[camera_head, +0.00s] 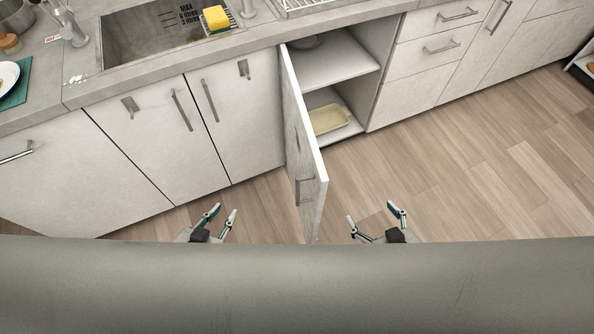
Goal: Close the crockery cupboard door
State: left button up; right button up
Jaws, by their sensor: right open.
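The crockery cupboard (328,67) is open below the counter, with shelves and a pale yellow dish (328,119) on its lower shelf. Its white door (306,165) is hinged at the left and swung far out toward me. A metal handle (304,190) shows on the door's left face. My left gripper (224,214) is open and empty, left of the door and apart from it. My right gripper (373,214) is open and empty, right of the door's free edge and apart from it.
The counter holds a sink (165,35), a yellow sponge (215,18) and a drying rack. Closed cabinets (120,140) stand left of the open cupboard, and closed drawers (428,52) stand to its right. The wooden floor (450,165) at the right is clear.

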aim_at(309, 179)
jog(key=j+z, duration=0.35)
jog(key=j, duration=0.2)
jog(key=k+j+z, duration=0.3)
jog(key=j, duration=0.25)
jog(key=k+j+u, duration=0.1)
jog(key=k, duration=0.25)
jog(key=k+j+u, duration=0.1)
jog(key=k+j, duration=0.1)
jog(key=k, duration=0.1)
